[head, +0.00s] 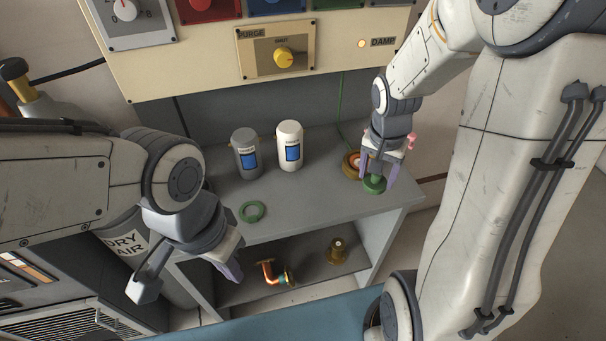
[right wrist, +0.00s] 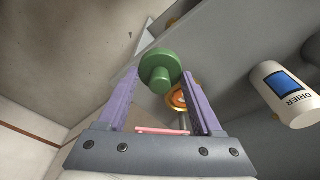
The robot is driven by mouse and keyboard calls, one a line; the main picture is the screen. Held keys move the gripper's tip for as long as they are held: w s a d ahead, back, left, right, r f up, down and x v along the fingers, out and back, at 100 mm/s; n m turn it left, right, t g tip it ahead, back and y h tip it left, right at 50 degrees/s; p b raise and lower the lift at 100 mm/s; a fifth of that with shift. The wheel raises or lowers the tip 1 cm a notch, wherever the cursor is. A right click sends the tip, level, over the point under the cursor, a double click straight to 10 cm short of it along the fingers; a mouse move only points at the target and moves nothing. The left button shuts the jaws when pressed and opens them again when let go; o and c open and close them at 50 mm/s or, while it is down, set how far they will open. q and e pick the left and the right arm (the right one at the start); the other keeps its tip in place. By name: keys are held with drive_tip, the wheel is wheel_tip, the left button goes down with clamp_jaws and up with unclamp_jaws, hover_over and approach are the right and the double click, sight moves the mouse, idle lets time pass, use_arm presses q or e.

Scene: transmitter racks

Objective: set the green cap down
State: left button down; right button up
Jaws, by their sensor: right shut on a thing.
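The green cap (head: 374,185) is held at the fingertips of my right gripper (head: 377,172), over the right end of the grey shelf top (head: 310,190). I cannot tell whether its underside touches the shelf. In the right wrist view the cap (right wrist: 158,68), a wide disc with a narrower stub, sits between the two lavender fingers of the right gripper (right wrist: 158,82). My left gripper (head: 230,268) hangs in front of the shelf at the left, apart from the cap. Its fingers are partly hidden, so its opening is unclear.
A brass ring-shaped part (head: 351,164) stands just behind the cap. A grey canister (head: 246,158) and a white canister (head: 289,150) stand farther left. A green ring (head: 252,211) lies near the front edge. Copper elbow (head: 270,272) and brass fitting (head: 338,250) are below. The shelf's middle is clear.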

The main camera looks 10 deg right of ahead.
drive_tip(key=w+a+f, duration=0.4)
drive_tip(key=a, duration=0.1)
drive_tip(key=w+a+f, duration=0.2)
drive_tip(key=a, duration=0.1)
drive_tip(key=shift+w+a+f+p, duration=0.1)
drive_tip(key=shift+a+p, duration=0.05)
drive_tip(key=shift+p, duration=0.15)
drive_tip(key=shift+f, duration=2)
drive_tip(key=shift+f, duration=0.15)
drive_tip(key=o, duration=1.5)
